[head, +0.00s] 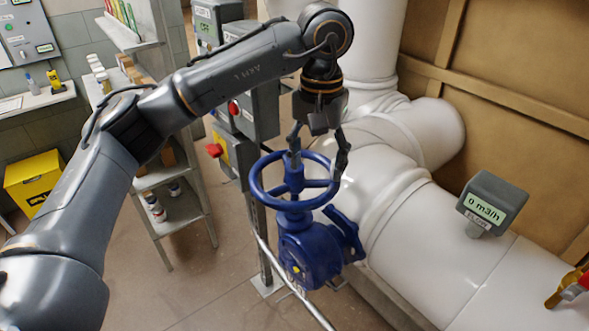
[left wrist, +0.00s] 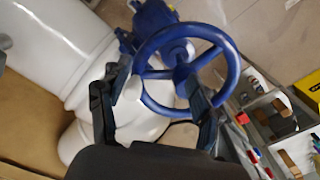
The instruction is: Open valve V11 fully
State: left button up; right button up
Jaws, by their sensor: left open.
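A blue valve (head: 312,252) with a round blue handwheel (head: 258,186) stands at the middle of the head view, beside the white pipe. Its tag is too small to read surely. My left gripper (head: 318,156) is above the wheel, pointing down, open, with its two fingers apart near the far side of the rim. In the left wrist view, the handwheel (left wrist: 236,74) shows beyond and between the open fingers of my left gripper (left wrist: 158,88). Part of its rim and a spoke lie between them. I cannot tell whether a finger touches it. My right gripper is out of view.
A flow meter (head: 493,203) on the white pipe (head: 455,255) reads 0 m3/h. Grey control boxes (head: 255,108) and a red knob (head: 214,150) are close left of the wheel. A shelf rack (head: 178,205) and yellow box (head: 35,183) stand further left. Floor is clear in front.

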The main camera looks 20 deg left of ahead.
aim_at(294, 172)
pick_arm(q)
jog(key=shift+w+a+f+b, duration=0.55)
jog(key=shift+a+f, duration=0.35)
jog(key=shift+f, duration=0.15)
jog(key=shift+w+a+f+b, duration=0.6)
jog(key=shift+a+f, duration=0.25)
jog(key=shift+f, duration=0.2)
jog(key=shift+w+a+f+b, duration=0.55)
jog(key=shift+a+f, duration=0.35)
jog(key=shift+f, duration=0.15)
jog(key=shift+s, duration=0.15)
jog(key=shift+o, duration=0.4)
jog(key=shift+a+f, duration=0.15)
